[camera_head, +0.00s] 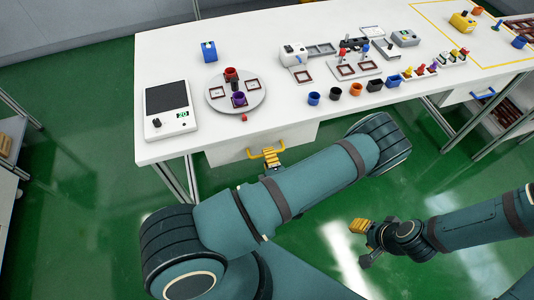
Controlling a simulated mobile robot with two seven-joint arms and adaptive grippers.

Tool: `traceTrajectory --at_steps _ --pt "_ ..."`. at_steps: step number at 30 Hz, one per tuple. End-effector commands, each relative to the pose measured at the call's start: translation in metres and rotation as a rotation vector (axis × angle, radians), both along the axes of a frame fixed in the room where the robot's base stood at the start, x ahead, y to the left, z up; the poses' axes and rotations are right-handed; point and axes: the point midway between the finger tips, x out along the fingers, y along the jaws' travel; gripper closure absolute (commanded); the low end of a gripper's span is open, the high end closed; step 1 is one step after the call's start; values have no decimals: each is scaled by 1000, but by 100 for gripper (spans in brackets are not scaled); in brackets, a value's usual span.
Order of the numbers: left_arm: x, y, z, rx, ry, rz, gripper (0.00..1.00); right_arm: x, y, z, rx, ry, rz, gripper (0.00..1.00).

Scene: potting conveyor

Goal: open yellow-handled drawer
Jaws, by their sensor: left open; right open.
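The yellow handle (252,155) is on the front of a white drawer (228,153) under the table's front edge; the drawer appears closed. My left gripper (270,157) is right at the handle, its yellow finger pads overlapping the handle's middle in this view. It is open, and I cannot tell whether the pads touch the handle. My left forearm hides the floor below and part of the drawer's right side. My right gripper (360,227) is open and empty, low over the green floor at the right, well apart from the drawer.
The white table (300,115) carries a scale (168,108), a round turntable (218,101), a blue block (209,51) and several small cups. A second drawer with a blue handle (483,95) is farther right. A table leg stands left of the yellow-handled drawer.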

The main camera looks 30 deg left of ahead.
Motion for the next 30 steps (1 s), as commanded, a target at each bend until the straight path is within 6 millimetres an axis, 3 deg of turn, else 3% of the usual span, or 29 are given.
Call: traceTrajectory --at_steps 6,17,18,21,30 --pt "13 15 -5 -1 0 1 59 -1 0 -2 0 2 1 53" --pt "16 18 -5 -1 0 0 56 -1 0 -2 0 2 1 53" --pt "16 18 -5 -1 1 0 70 -1 0 -2 0 2 1 53" --pt "16 18 -5 -1 0 0 100 -1 0 -2 0 2 1 53" --pt "14 16 -5 -1 1 0 100 -1 0 -2 0 2 1 53"
